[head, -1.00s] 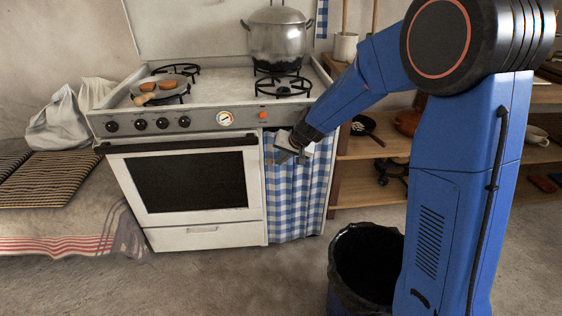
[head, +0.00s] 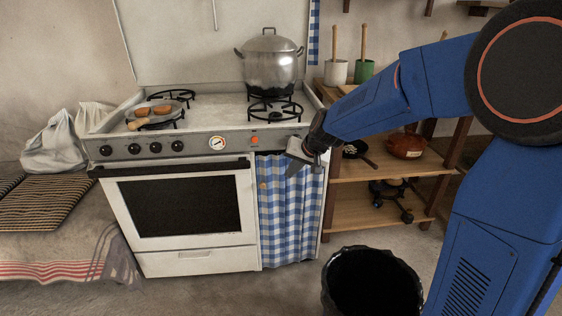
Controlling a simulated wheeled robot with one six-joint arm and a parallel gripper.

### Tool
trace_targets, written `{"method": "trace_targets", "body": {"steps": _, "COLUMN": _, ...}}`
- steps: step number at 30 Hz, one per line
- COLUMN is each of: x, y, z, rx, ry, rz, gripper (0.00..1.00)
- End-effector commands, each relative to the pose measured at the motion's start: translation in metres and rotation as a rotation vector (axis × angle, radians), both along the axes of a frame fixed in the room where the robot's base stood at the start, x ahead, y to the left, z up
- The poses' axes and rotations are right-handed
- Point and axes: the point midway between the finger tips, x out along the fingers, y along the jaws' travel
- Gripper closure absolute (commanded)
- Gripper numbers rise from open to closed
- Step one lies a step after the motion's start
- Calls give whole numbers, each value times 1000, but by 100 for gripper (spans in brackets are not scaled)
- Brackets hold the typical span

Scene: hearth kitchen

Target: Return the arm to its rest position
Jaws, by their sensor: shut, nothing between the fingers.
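My blue arm (head: 385,100) comes in from the right side of the head view and reaches left and down. My gripper (head: 296,160) is at its end, in front of the blue-checked curtain (head: 290,220) at the right part of the stove. It is shut and holds nothing. It looks clear of the stove front, though the exact gap cannot be told.
The white stove (head: 175,225) carries a pan (head: 165,99) with brown pieces and a large pot (head: 270,66). A wooden shelf (head: 385,165) stands to the right. A black-lined bin (head: 345,255) stands on the floor below my arm. Floor shows in front of the stove.

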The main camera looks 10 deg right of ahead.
Motion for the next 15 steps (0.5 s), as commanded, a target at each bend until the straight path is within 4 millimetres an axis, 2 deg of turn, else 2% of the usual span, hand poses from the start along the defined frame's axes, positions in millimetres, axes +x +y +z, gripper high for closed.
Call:
{"method": "trace_targets", "body": {"steps": 5, "x": -30, "y": -14, "z": 20, "rx": -21, "ry": -7, "rz": 21, "gripper": 100}}
{"method": "trace_targets", "body": {"steps": 15, "x": -134, "y": -58, "z": 56, "rx": -110, "ry": -5, "rz": 83, "gripper": 100}}
